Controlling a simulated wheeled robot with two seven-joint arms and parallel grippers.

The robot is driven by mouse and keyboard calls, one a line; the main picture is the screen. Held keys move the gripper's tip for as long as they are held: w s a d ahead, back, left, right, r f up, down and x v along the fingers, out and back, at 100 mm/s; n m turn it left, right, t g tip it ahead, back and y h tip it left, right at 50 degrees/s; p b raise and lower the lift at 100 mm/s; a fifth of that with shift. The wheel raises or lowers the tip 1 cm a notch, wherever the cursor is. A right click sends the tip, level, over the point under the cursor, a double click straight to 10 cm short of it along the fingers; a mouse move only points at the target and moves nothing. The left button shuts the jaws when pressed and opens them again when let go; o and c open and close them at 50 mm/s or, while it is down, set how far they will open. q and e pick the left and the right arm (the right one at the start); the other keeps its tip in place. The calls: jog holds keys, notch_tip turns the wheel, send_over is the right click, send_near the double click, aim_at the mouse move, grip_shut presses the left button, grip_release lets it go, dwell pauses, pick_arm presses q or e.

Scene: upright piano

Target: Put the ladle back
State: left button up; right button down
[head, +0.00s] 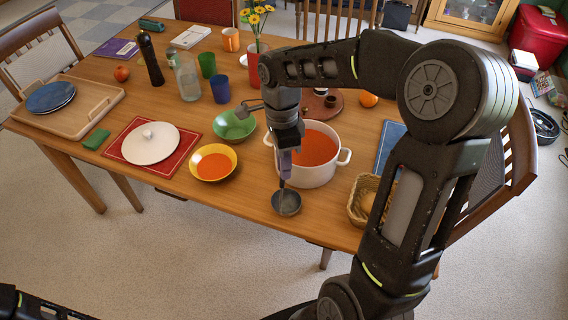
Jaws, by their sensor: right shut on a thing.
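My right gripper (286,146) points down in front of the white pot (318,176) and is shut on the ladle (287,203). The ladle's dark grey bowl hangs low at the table's front edge, just left of and in front of the pot. I cannot tell whether it touches the table. My gripper and forearm hide much of its handle and part of the pot's left side. The pot holds orange-red soup. A yellow bowl (213,163) with similar soup stands to the left, and a green bowl (234,125) stands behind it. My left gripper is out of view.
A white lid (150,143) lies on a red mat (189,150). A wicker basket (358,206) stands right of the pot. Cups, a glass bottle (187,80) and a flower vase (253,66) stand behind. A wooden tray (98,100) is far left.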

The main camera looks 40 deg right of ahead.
jog(key=shift+f, duration=0.25)
jog(key=shift+f, duration=0.2)
jog(key=c, duration=1.4)
grip_release()
jog(key=shift+r, duration=0.15)
